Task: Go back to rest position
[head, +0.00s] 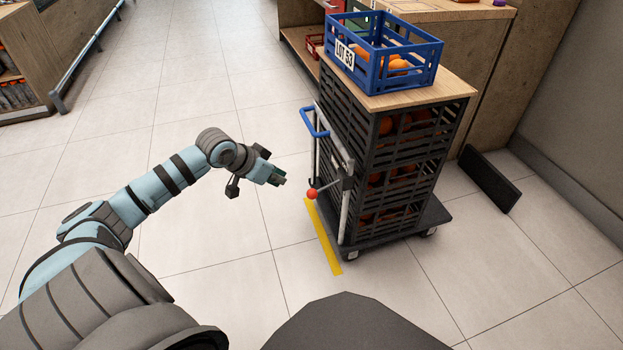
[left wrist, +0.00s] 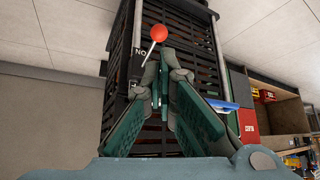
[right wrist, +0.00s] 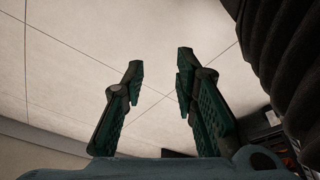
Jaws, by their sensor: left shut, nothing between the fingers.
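My left gripper (head: 277,180) is stretched out in front of the dark crate cart (head: 397,180), just left of its lever with a red ball knob (head: 312,194). In the left wrist view its green fingers (left wrist: 164,72) are together with nothing between them. The red knob (left wrist: 159,32) shows beyond the fingertips, apart from them. In the right wrist view my right gripper (right wrist: 160,65) has its fingers apart, with only floor seen between them. The right gripper does not show in the head view.
A blue crate (head: 400,75) with oranges stands on the cart's wooden top (head: 450,88). The cart has a blue handle (head: 313,122). A yellow floor strip (head: 323,238) lies beside it. The tiled floor at left is clear.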

